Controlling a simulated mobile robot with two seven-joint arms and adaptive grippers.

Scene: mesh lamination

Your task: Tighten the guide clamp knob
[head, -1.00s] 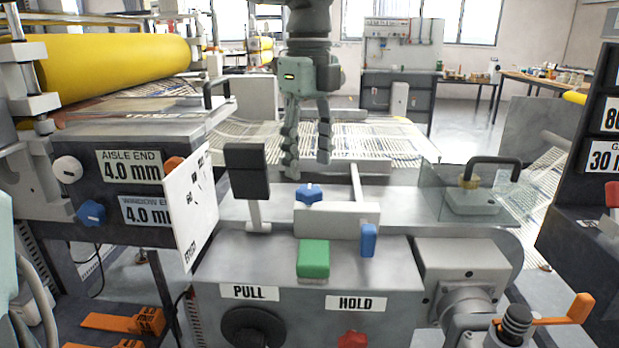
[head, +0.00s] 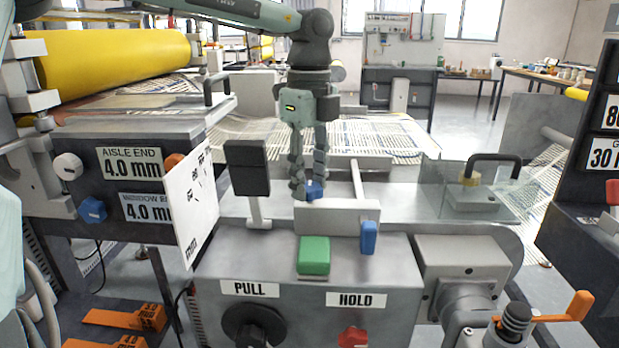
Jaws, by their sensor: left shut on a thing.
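The guide clamp knob, as I take it, is the small blue lobed knob (head: 315,190) behind the grey guide block (head: 337,217) on top of the machine. My left gripper (head: 307,190) points straight down from above, with its fingers at the knob. It is shut on the knob, and the fingers hide part of it. The right gripper is not in view.
A dark upright panel (head: 247,168) on a post stands close left of the gripper. A green block (head: 313,255) and a blue lever (head: 368,237) are in front. A clear guard with a black handle (head: 494,160) stands right.

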